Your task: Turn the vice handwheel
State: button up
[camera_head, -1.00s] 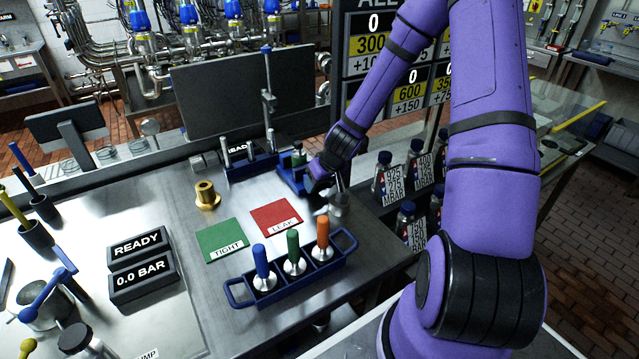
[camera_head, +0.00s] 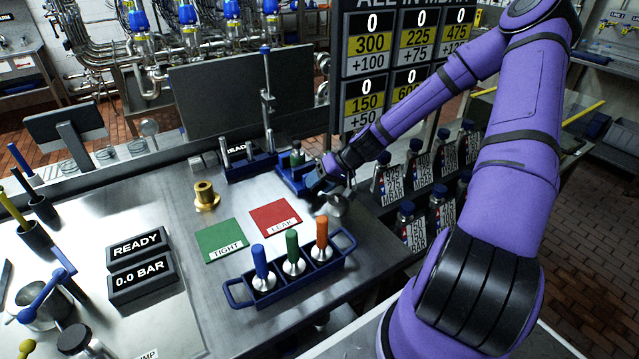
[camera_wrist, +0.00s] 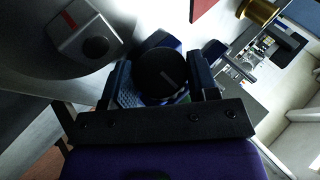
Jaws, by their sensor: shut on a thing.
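The blue vice (camera_head: 292,176) stands on the steel bench with an upright, green-collared part in it. My gripper (camera_head: 314,190) is at the near right side of the vice and hides much of its front. In the wrist view my gripper (camera_wrist: 160,84) is shut with one finger on each side of a dark round handwheel (camera_wrist: 163,68).
A grey block with a dark knob and red mark (camera_wrist: 88,36) is close to my gripper. Nearby are a red LEAK mat (camera_head: 274,215), green TIGHT mat (camera_head: 220,238), brass fitting (camera_head: 205,195) and blue tool caddy (camera_head: 236,293). Labelled bottles (camera_head: 387,178) stand to the right.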

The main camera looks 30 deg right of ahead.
jog(key=shift+y, duration=0.3)
jog(key=o, duration=0.9)
jog(key=shift+o, duration=0.2)
jog(key=shift+h, duration=0.4)
